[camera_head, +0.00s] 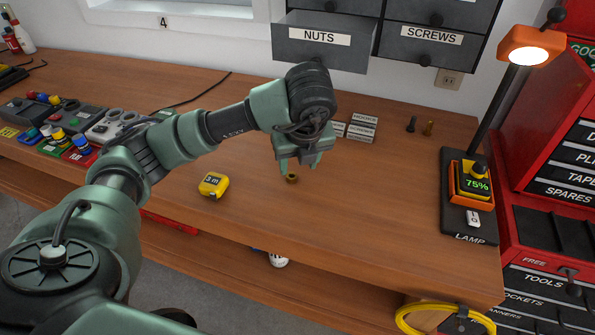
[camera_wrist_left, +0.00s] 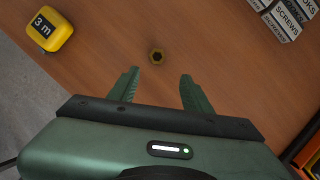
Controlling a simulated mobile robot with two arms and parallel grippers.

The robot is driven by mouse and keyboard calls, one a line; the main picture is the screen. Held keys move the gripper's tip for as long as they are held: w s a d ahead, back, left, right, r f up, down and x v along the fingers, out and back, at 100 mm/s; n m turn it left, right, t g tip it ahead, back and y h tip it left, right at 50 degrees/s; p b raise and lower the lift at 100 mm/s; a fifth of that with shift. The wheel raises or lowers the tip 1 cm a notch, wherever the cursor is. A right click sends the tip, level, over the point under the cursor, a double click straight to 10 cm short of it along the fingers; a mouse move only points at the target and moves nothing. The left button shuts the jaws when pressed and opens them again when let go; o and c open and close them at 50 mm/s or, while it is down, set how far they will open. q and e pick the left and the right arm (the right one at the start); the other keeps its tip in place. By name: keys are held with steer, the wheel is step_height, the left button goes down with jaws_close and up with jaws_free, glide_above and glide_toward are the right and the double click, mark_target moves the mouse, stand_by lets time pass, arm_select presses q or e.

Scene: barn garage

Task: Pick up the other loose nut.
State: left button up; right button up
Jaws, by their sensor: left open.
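My right gripper is in neither view.
A yellow tape measure (camera_head: 213,185) lies left of the nut. A lamp (camera_head: 468,200) stands at the right end. The bench front is clear.

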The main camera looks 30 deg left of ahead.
mark_target(292, 176)
arm_select(q)
steer(key=shift+a+f+y, duration=0.15)
steer(key=shift+a+y, duration=0.15)
steer(key=shift+a, duration=0.5)
steer(key=shift+p+x, duration=0.5)
steer(key=shift+x, duration=0.4)
steer(key=x, duration=0.1)
steer(key=p+x, duration=0.1)
steer(key=x, duration=0.1)
steer(key=shift+w+d+f+p, duration=0.25)
steer(key=shift+f+p, duration=0.05)
steer(key=shift+f, duration=0.1)
steer(key=shift+w+a+f, duration=0.1)
steer(key=shift+a+f, duration=0.05)
steer(key=shift+f, duration=0.45)
jaws_close()
